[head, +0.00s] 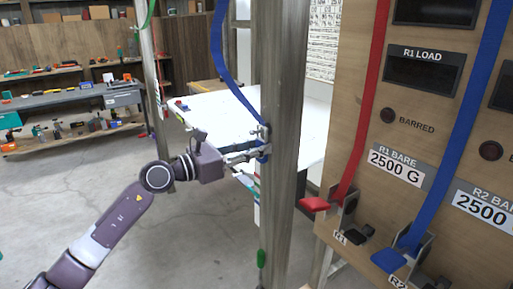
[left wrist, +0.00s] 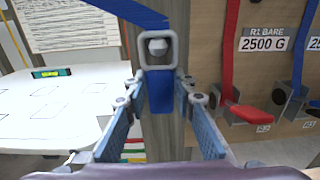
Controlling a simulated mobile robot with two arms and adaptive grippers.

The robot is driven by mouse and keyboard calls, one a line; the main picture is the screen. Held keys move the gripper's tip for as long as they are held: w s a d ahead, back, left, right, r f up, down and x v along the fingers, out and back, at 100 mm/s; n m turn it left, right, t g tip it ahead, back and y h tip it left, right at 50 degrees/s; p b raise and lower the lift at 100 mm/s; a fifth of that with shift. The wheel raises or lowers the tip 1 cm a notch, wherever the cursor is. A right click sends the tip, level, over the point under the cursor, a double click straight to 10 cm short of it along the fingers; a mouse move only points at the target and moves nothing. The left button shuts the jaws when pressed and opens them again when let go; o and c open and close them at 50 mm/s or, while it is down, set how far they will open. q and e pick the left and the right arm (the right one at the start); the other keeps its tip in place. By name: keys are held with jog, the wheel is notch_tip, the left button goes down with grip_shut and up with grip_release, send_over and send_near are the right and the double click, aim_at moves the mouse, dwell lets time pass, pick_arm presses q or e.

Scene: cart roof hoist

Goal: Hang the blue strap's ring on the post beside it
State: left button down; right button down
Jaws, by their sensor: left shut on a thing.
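The blue strap (head: 221,58) hangs from above to the timber column in the head view. Its grey, squared ring (left wrist: 174,48) is at the column's face in the left wrist view, with a blue tab (left wrist: 160,95) below it. The light, faceted head of the post (left wrist: 157,46) shows inside the ring's opening. I cannot tell whether the ring is around the post or in front of it. My left gripper (head: 262,151) is at the column, its fingertips (left wrist: 160,82) shut on the blue tab just under the ring. My right gripper is not in view.
The wooden column (head: 277,70) stands right at my left gripper. A panel (head: 350,110) to the right carries a red strap (head: 362,110) and another blue strap (head: 468,110). A white table (head: 215,108) is behind the column. The floor at left is clear.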

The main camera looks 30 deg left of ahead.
pick_arm(q)
jog(key=c, duration=1.5)
grip_release()
jog(key=shift+c, duration=0.2)
jog(key=v, duration=1.2)
